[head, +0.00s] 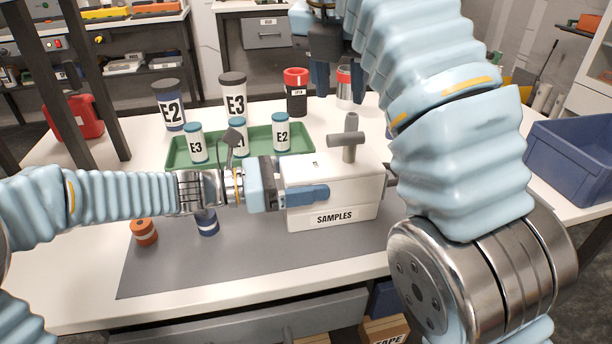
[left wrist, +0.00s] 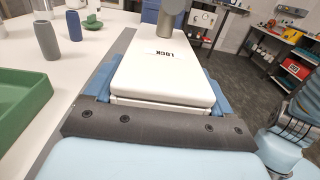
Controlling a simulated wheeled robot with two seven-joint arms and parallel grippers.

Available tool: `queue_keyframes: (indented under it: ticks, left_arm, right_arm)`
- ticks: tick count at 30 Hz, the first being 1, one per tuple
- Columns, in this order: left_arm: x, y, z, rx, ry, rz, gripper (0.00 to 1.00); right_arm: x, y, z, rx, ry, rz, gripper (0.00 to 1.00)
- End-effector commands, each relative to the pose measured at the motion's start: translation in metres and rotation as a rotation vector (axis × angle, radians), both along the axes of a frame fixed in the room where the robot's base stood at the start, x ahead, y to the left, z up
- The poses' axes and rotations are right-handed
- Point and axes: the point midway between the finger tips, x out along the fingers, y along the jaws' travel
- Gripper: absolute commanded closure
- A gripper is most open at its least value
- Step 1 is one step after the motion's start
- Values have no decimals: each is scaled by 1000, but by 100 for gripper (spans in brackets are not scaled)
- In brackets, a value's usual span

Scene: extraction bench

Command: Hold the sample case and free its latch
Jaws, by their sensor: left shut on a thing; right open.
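The white sample case (head: 356,203), labelled SAMPLES, stands on the grey mat in the head view. Its white lid reads LOCK in the left wrist view (left wrist: 155,75). A grey T-shaped latch handle (head: 349,139) rises from its top; its lower part shows in the left wrist view (left wrist: 173,14). My left gripper (head: 302,190) is shut on the case from its left end, with blue fingers along both long sides.
A green tray (head: 180,154) with small E-labelled vials stands behind my left arm. Larger E2 (head: 169,108) and E3 (head: 234,98) jars and a red-lidded jar (head: 297,95) are behind it. An orange pot (head: 144,232) sits front left. A blue crate (head: 572,165) is at right.

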Motion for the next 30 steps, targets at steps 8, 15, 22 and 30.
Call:
queue_keyframes:
  ticks: [8,15,22,30]
  left_arm:
    - [0,0,0,0,0,0,62]
    - [0,0,0,0,0,0,62]
    - [0,0,0,0,0,0,62]
    - [0,0,0,0,0,0,62]
  right_arm:
    - [0,0,0,0,0,0,57]
    - [0,-1,1,23,-6,-48,31]
    - [1,-9,4,205,-42,-447,11]
    - [0,-19,9,508,-73,-1144,11]
